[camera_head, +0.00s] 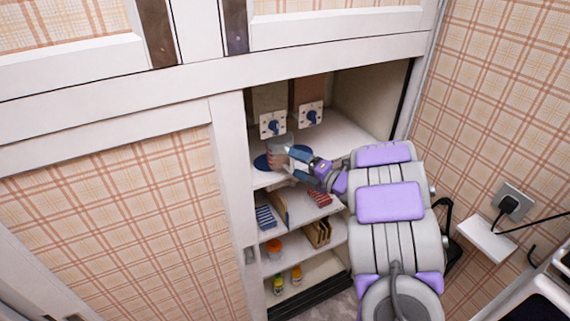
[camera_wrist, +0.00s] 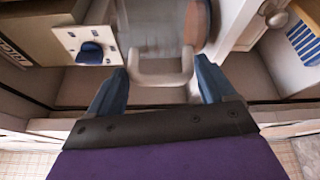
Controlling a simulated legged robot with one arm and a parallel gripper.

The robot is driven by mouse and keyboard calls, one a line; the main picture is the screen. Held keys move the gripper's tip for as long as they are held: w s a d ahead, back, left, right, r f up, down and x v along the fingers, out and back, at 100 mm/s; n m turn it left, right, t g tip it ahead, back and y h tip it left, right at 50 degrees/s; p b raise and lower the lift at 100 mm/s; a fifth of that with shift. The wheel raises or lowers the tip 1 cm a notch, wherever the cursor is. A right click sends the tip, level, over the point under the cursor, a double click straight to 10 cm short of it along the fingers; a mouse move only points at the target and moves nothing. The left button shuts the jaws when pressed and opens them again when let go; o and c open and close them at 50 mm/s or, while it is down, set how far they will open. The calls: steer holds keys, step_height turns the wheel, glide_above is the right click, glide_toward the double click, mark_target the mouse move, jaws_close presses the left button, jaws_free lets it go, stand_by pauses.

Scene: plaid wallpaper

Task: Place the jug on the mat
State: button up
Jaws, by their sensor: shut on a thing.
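The jug (camera_head: 279,143) is a small greyish vessel with a brown patch, at the upper shelf of the open cupboard in the head view. In the wrist view the jug's pale handle (camera_wrist: 160,78) lies between the blue fingers of my gripper (camera_wrist: 163,88). My gripper (camera_head: 290,155) is shut on that handle. The mat (camera_head: 261,162) is dark blue and lies on the upper shelf, partly hidden by the jug and gripper. The jug overlaps the mat in the head view; I cannot tell whether it touches it.
Lower shelves hold a blue striped item (camera_head: 265,217), red items (camera_head: 319,197) and small bottles (camera_head: 278,286). The cupboard's white left post (camera_head: 232,180) is close by. The upper shelf's right part looks clear.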

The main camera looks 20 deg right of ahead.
mark_target(282, 157)
steer(key=shift+x, duration=1.3)
steer(key=x, duration=0.3)
steer(key=shift+a+r+b, duration=0.1)
steer(key=shift+a+b, duration=0.05)
steer(key=shift+b, duration=0.25)
steer(key=shift+f, duration=0.65)
steer(key=shift+s+f+b, duration=0.1)
steer(key=shift+b, duration=0.2)
steer(key=o, duration=1)
steer(key=shift+s, duration=0.15)
steer(key=p+v, duration=0.1)
steer(key=v, duration=1)
steer(key=shift+s+d+p, duration=0.3)
steer(key=shift+p, duration=0.1)
steer(key=shift+w, duration=0.1)
